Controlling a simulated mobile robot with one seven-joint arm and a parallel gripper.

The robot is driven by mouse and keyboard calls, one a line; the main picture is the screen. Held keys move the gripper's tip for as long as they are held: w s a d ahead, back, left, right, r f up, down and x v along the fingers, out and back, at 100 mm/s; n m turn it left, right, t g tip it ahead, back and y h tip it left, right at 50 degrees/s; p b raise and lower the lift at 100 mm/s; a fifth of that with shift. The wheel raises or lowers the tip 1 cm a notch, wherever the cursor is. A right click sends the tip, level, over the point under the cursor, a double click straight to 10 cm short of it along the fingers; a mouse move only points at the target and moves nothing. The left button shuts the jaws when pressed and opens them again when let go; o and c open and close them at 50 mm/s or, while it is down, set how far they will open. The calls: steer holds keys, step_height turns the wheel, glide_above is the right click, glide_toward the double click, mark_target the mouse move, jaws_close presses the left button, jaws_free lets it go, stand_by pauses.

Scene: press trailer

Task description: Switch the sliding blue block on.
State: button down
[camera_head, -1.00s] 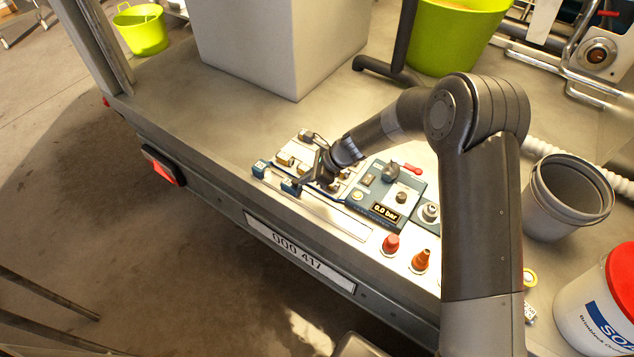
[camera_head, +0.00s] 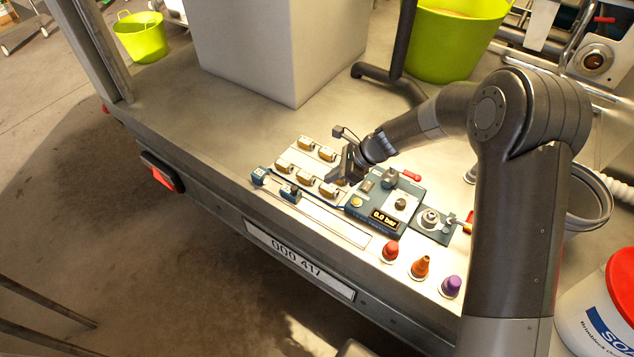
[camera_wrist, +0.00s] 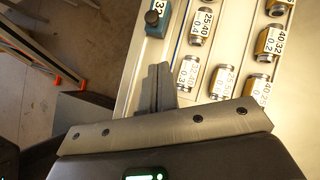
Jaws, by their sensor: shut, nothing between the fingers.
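A small blue block (camera_head: 289,194) with a dark knob sits at the rail along the front edge of the light panel. A second small blue block (camera_head: 259,176) sits at the rail's left end. In the wrist view one blue block (camera_wrist: 156,24) with a black knob shows at the top; I cannot tell which of the two it is. My gripper (camera_head: 347,165) is over the panel, behind and right of the blue blocks and apart from them. In the wrist view its fingers (camera_wrist: 160,85) are shut together and empty. The block's on and off marks are not readable.
Several labelled brass fittings (camera_head: 306,177) lie in rows beside the gripper. Red (camera_head: 390,251), orange (camera_head: 420,267) and purple (camera_head: 452,287) caps stand by the front edge. A large grey box (camera_head: 280,50) stands behind.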

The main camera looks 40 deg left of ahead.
steer(key=shift+v, duration=2.25)
steer(key=s+d+r+n+t+h, duration=0.25)
steer(key=d+r+n+t, duration=0.35)
steer(key=d+r, duration=1.5)
steer(key=s+d+r+n+t+h, duration=0.1)
steer(key=s+d+r+n+h, duration=0.1)
steer(key=s+d, duration=0.5)
steer(key=s+d+r+n+t+h, duration=0.2)
steer(key=s+d, duration=0.6)
steer(key=d, duration=0.8)
steer(key=n, duration=0.2)
steer(key=shift+s+n+h, duration=0.3)
steer(key=shift+h, duration=0.05)
